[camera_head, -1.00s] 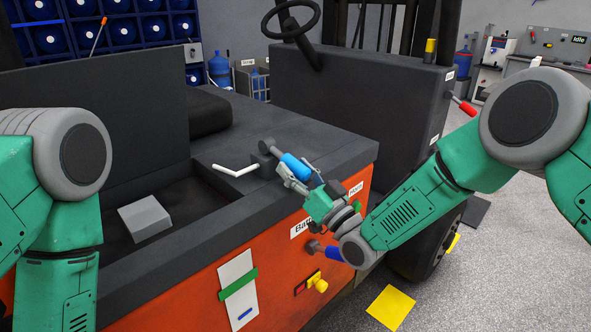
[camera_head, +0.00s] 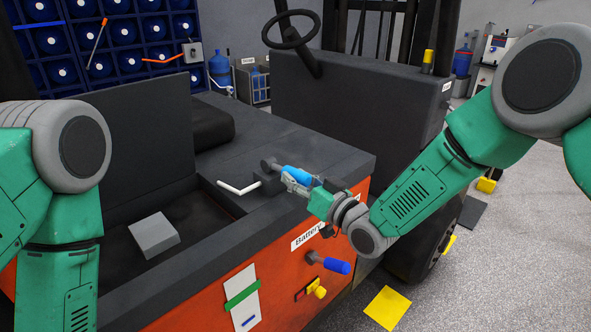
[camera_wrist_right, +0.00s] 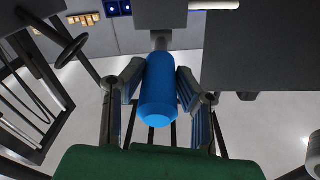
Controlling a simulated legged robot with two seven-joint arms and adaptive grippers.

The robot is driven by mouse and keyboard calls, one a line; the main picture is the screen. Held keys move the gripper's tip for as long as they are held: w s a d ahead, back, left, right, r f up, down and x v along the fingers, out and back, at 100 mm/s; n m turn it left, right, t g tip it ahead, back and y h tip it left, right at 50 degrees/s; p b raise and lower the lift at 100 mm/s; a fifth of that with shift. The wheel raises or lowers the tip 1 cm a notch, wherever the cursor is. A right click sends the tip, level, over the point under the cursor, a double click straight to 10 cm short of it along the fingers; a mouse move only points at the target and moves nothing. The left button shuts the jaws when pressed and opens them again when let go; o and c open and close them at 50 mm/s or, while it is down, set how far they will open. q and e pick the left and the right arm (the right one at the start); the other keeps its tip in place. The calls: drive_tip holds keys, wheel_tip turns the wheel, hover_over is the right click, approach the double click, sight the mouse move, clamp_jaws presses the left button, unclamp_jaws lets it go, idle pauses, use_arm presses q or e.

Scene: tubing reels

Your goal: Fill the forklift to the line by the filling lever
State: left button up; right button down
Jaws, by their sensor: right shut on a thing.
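The forklift (camera_head: 288,143) fills the middle of the head view, with a dark grey top and an orange side. A blue lever handle (camera_head: 297,174) on a grey stem lies over the edge of its top, beside an open dark bay. My right gripper (camera_head: 292,182) is shut on this blue handle. In the right wrist view the blue handle (camera_wrist_right: 159,92) sits between the two fingers, touched on both sides. A white strip with a green band (camera_head: 242,293), like a level gauge, is on the orange side. My left gripper is out of view; only my left arm shows.
A second blue-ended lever (camera_head: 328,263) sticks out of the orange side below my right gripper. A red and yellow switch (camera_head: 311,291) is under it. A steering wheel (camera_head: 291,29) stands behind. A grey block (camera_head: 153,234) lies in the bay.

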sight(295, 170)
wheel_tip(295, 170, up, 2)
drive_tip(key=p, duration=0.1)
drive_tip(key=g+h+p, duration=0.1)
drive_tip(key=p, duration=0.1)
drive_tip(key=shift+w+a+r+g, duration=0.1)
drive_tip(key=shift+w+r+g, duration=0.05)
drive_tip(key=shift+r+g, duration=0.15)
drive_tip(key=shift+w+a+r+g+h+p, duration=0.1)
drive_tip(key=shift+w+r+g+h+p, duration=0.2)
drive_tip(key=shift+p, duration=0.35)
drive_tip(key=shift+s+r+g+h+p, duration=0.1)
drive_tip(key=shift+g+h+p, duration=0.25)
drive_tip(key=shift+p, duration=0.3)
drive_tip(key=c, duration=1.3)
unclamp_jaws()
drive_tip(key=shift+w, duration=0.1)
drive_tip(key=shift+o, duration=0.4)
drive_tip(key=shift+s, duration=0.25)
drive_tip(key=v, duration=1.1)
drive_tip(key=shift+d, duration=0.2)
drive_tip(key=shift+s, duration=0.1)
